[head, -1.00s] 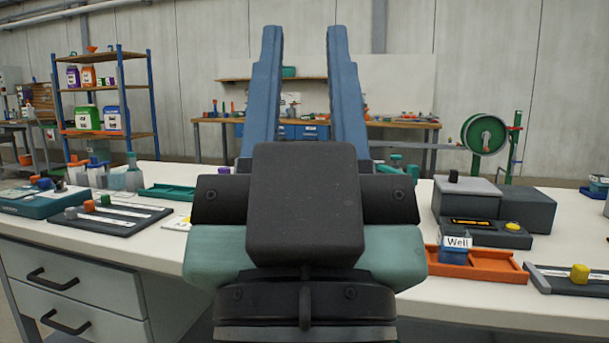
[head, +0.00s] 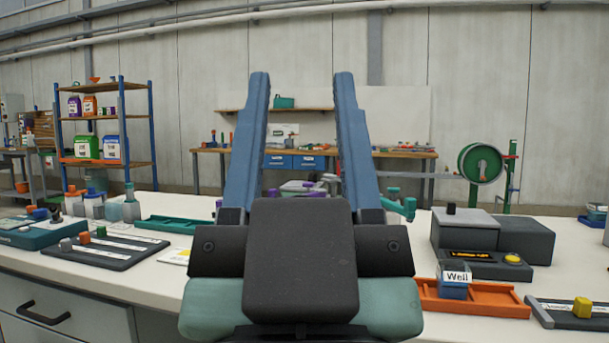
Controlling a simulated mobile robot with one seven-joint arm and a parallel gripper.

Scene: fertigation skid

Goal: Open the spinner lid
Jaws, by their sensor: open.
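A dark grey box stands on the white bench at the right, with a lighter grey lid (head: 467,217) on top and a small black knob (head: 450,208) on the lid. It looks like the spinner, and its lid looks closed. My gripper (head: 302,78) is in the middle of the picture, its two blue fingers apart and pointing away from me. Nothing shows held between them. It is left of the grey box and apart from it. My gripper body hides part of the bench.
In front of the lidded box is a control unit with a yellow button (head: 513,259). An orange tray (head: 490,304) holds a blue container labelled "Well" (head: 454,284). Slider panels (head: 108,247), a green tray (head: 176,225) and bottles are at the left. Small items stand behind my fingers.

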